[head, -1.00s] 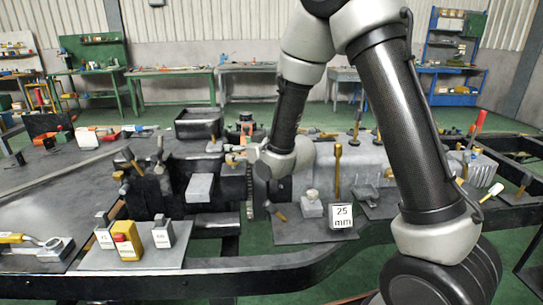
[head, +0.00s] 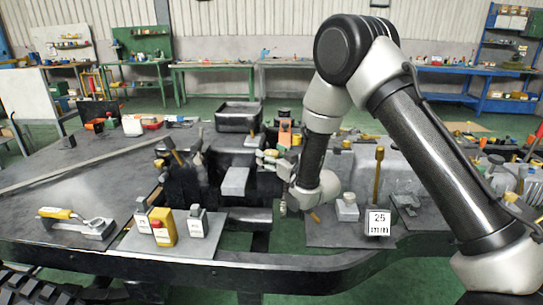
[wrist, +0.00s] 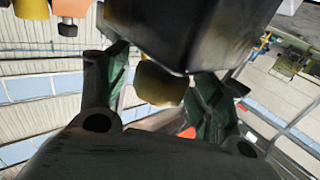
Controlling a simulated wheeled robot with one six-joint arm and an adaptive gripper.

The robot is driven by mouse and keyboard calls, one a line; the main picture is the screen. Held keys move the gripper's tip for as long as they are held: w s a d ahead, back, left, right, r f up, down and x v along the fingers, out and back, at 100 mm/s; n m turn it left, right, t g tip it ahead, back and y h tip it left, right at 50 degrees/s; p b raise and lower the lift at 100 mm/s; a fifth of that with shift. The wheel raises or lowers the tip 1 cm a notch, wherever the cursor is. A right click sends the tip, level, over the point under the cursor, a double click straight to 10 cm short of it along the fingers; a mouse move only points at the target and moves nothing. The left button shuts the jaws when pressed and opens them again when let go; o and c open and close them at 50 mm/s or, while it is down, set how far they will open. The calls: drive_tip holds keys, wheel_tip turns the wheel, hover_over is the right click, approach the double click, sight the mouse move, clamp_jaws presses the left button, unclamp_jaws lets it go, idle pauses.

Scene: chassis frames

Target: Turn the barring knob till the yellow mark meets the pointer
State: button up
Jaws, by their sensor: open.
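My gripper (wrist: 162,76) is open in the wrist view, with its two green-padded fingers apart. A dull yellow rounded piece (wrist: 160,84) shows between the fingertips, below a large dark block (wrist: 190,32). I cannot tell whether the fingers touch it or whether it is the barring knob. In the head view my arm reaches down to the machinery at the middle of the bench, and the gripper (head: 272,160) is small and hard to make out there. The knob, its yellow mark and the pointer cannot be told apart in either view.
A plate with a yellow block (head: 163,228) and grey blocks stands front left, beside a yellow-handled tool (head: 75,218). A block marked 25 mm (head: 378,222) and a brass-coloured upright (head: 378,172) stand right of my gripper. A black tray (head: 238,117) is behind.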

drive_tip(key=shift+w+a, duration=0.1)
drive_tip(key=c, duration=1)
drive_tip(key=shift+c, duration=0.2)
drive_tip(key=shift+a+m+t+h, duration=0.1)
drive_tip(key=shift+m+t+h, duration=0.2)
drive_tip(key=m+t+h, duration=0.2)
drive_tip(key=h, duration=0.2)
drive_tip(key=shift+a+m, duration=0.1)
drive_tip(key=shift+m, duration=0.3)
drive_tip(key=m+h, duration=0.2)
drive_tip(key=h, duration=0.1)
drive_tip(key=m+t+h, duration=0.1)
drive_tip(key=m+h, duration=0.1)
drive_tip(key=h, duration=0.2)
drive_tip(key=shift+m, duration=0.3)
drive_tip(key=m+h, duration=0.2)
drive_tip(key=h, duration=0.1)
drive_tip(key=m+g+h, duration=0.1)
drive_tip(key=m+h, duration=0.1)
drive_tip(key=h, duration=0.1)
drive_tip(key=shift+m+h, duration=0.3)
drive_tip(key=shift+h, duration=0.1)
drive_tip(key=shift+m+g+h, duration=2)
drive_tip(key=shift+h, duration=0.7)
drive_tip(key=shift+d+g, duration=0.2)
drive_tip(key=shift+g, duration=0.1)
